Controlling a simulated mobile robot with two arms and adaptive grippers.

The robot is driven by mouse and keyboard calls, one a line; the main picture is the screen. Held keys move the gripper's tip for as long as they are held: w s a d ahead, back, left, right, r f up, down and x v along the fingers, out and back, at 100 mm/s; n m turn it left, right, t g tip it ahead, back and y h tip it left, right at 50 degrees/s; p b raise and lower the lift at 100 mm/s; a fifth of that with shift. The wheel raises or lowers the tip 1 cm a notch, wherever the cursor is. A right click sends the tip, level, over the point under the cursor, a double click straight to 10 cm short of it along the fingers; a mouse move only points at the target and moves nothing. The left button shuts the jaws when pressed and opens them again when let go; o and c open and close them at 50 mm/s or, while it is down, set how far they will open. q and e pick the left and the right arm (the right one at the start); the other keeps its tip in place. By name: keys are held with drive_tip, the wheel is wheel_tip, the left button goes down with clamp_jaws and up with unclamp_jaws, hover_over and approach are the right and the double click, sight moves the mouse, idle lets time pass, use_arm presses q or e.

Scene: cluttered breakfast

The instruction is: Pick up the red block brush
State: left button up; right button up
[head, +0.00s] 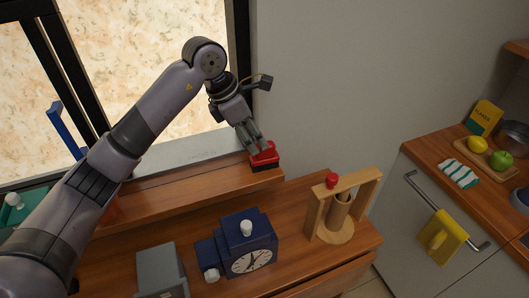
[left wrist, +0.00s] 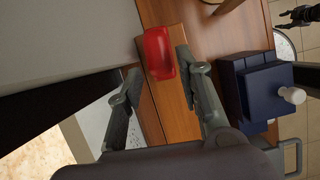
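The red block brush (head: 264,155) has a red top and a dark underside. It lies on the raised wooden shelf near its right end, by the wall. My left gripper (head: 261,148) comes down from above, its fingertips right at the brush. In the left wrist view the red brush (left wrist: 158,53) shows between the tips of the open left gripper (left wrist: 158,62). One finger is close to its right side; I cannot tell whether they touch. A dark claw-like shape (left wrist: 300,15) at the upper right edge may be my right gripper, too small to read.
A blue clock block (head: 240,245) with white knobs stands on the lower desk. A wooden frame (head: 342,205) with a cylinder and red knob stands right of it. A grey box (head: 162,270) is at front. A window is behind the shelf; a counter (head: 425,150) is at right.

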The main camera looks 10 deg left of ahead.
sight(265, 155)
use_arm(q)
drive_tip(key=shift+d+f+p, duration=0.25)
drive_tip(key=shift+f+p, duration=0.05)
drive_tip(key=p+x, duration=0.2)
drive_tip(key=x, duration=0.1)
drive_tip(key=shift+w+d+f, duration=0.3)
drive_tip(key=shift+f, duration=0.35)
clamp_jaws()
use_arm(e)
drive_tip(key=shift+s+r, duration=0.3)
drive_tip(key=shift+r, duration=0.35)
drive_tip(key=shift+s+r, duration=0.25)
drive_tip(key=shift+r, duration=0.4)
